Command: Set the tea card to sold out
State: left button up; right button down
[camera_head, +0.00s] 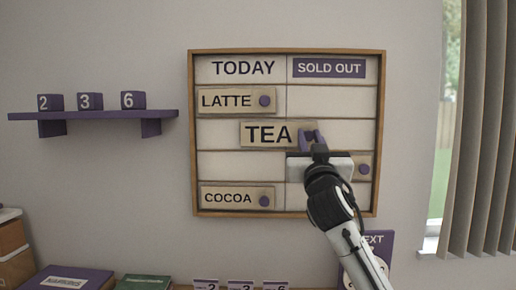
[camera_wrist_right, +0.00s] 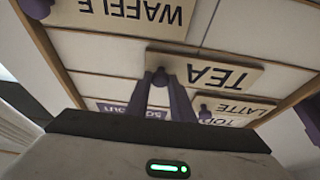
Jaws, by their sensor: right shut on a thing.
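The menu board (camera_head: 191,140) hangs on the wall with a TODAY column on the left and a SOLD OUT header (camera_head: 329,68) over the right column. The TEA card (camera_head: 268,134) spans the middle line between the columns and looks slightly in front of the board. My right gripper (camera_head: 312,137) is shut on the card's knob at its right end; the fingers (camera_wrist_right: 172,92) and the TEA card (camera_wrist_right: 218,72) also show upside down in the right wrist view. My left gripper is not in view.
The LATTE card (camera_head: 226,101) and COCOA card (camera_head: 228,197) sit in the TODAY column. The WAFFLE card (camera_wrist_right: 135,15) sits in the SOLD OUT column, partly behind my gripper in the head view. A purple shelf (camera_head: 95,115) with number blocks is at left.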

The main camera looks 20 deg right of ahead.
jog(key=s+d, duration=0.2)
jog(key=d, duration=0.3)
jog(key=shift+s+d, duration=0.15)
jog(key=shift+s, duration=0.25)
jog(key=s+d, duration=0.1)
jog(key=d, duration=0.1)
jog(key=s+d, duration=0.1)
jog(key=d, duration=0.2)
jog(key=s+d, duration=0.2)
jog(key=d, duration=0.1)
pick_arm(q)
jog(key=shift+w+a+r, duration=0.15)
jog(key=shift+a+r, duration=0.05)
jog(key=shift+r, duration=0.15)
pick_arm(e)
jog(key=shift+d, duration=0.1)
jog(key=c, duration=1.9)
grip_release()
jog(key=o, duration=0.3)
jog(key=shift+d, duration=0.15)
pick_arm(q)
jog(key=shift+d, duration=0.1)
pick_arm(e)
jog(key=shift+o, duration=0.2)
